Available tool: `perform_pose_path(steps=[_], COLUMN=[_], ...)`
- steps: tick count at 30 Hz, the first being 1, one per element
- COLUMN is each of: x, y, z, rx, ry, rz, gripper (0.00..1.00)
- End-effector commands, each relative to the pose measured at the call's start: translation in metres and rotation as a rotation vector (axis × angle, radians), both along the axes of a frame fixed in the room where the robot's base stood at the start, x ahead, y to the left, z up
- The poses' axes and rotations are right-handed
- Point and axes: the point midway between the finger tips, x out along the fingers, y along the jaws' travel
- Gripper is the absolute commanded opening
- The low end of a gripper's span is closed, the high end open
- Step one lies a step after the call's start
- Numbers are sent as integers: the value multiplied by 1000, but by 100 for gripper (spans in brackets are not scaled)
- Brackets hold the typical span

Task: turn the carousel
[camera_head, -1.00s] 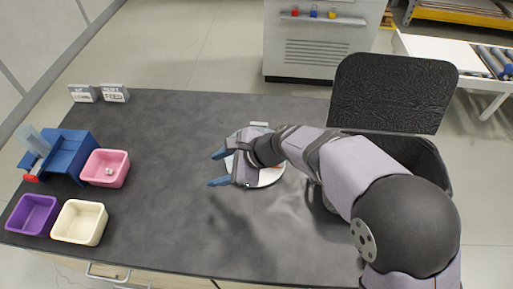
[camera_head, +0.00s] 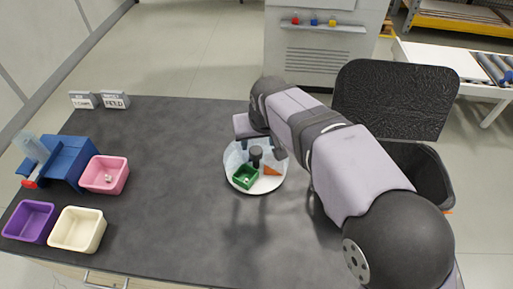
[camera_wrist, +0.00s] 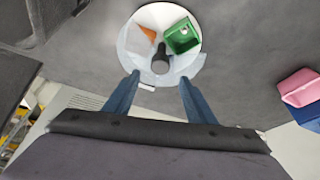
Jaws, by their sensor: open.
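The carousel (camera_head: 240,187) is a white round disc on the dark table. It carries a green bin (camera_head: 245,176), an orange wedge (camera_head: 271,171) and a dark upright knob (camera_head: 256,154) near its middle. In the wrist view, the carousel (camera_wrist: 184,15), green bin (camera_wrist: 182,37), orange wedge (camera_wrist: 148,33) and knob (camera_wrist: 160,63) show ahead of my gripper (camera_wrist: 160,77). Its two blue fingers are apart with nothing between them. Their tips overlap the disc's edge in the picture, either side of the knob's line. Whether they touch anything is unclear. In the head view my arm hides most of the fingers.
Pink (camera_head: 104,176), purple (camera_head: 29,222) and cream (camera_head: 78,231) bins stand at left, beside a blue device (camera_head: 70,160). A black lidded bin (camera_head: 430,170) is at right. The table left of the carousel is clear.

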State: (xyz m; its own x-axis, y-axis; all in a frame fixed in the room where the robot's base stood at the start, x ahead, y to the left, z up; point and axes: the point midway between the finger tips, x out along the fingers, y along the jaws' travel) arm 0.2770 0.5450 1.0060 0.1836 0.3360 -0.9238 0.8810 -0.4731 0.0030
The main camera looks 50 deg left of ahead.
Motion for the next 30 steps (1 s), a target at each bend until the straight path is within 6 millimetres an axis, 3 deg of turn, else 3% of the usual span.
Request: perform_pose_path(steps=[7,21,30], x=[2,12,13], y=[3,22,24], z=[-10,-60,-68], rx=[-2,0,1], ry=[2,3,2], rz=[-2,-3,-4], gripper=[50,50,50])
